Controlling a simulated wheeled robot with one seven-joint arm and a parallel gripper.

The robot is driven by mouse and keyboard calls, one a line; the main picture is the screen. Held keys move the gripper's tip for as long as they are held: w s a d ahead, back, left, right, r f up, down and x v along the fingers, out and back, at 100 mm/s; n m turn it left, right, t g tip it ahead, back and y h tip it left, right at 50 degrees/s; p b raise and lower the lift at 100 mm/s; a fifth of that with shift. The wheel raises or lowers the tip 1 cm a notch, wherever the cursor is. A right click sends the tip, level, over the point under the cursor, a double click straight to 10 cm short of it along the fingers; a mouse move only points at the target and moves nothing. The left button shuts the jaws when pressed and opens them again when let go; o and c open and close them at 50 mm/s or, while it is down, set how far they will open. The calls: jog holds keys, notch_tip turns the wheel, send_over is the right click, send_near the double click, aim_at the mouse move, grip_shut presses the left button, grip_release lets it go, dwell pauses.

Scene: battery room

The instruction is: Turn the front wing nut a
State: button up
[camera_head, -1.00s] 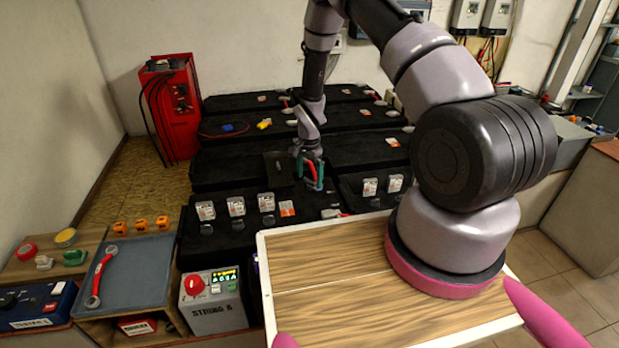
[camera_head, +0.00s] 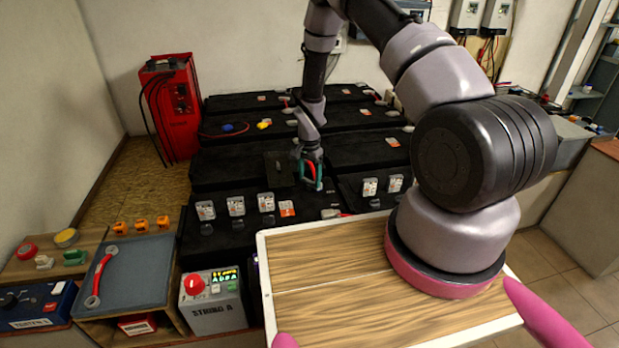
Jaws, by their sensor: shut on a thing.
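My gripper (camera_head: 313,186) points down over the black battery rows near the middle of the picture. Its teal fingers are shut, with a red part showing between or beside them. The front wing nut is too small and too covered by the fingers to be made out; the fingertips are at the battery top where it sits. A dark square plate (camera_head: 279,168) lies just left of the gripper.
Clear-and-white terminal pieces (camera_head: 236,206) stand along the front battery row. A STRING A box (camera_head: 212,300) with a red knob and lit display stands in front. A red charger (camera_head: 170,105) stands back left.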

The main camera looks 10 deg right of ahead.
aim_at(309, 180)
jog(key=n, duration=1)
dwell(0.8)
jog(key=o, duration=1.3)
notch_tip(309, 180, up, 11)
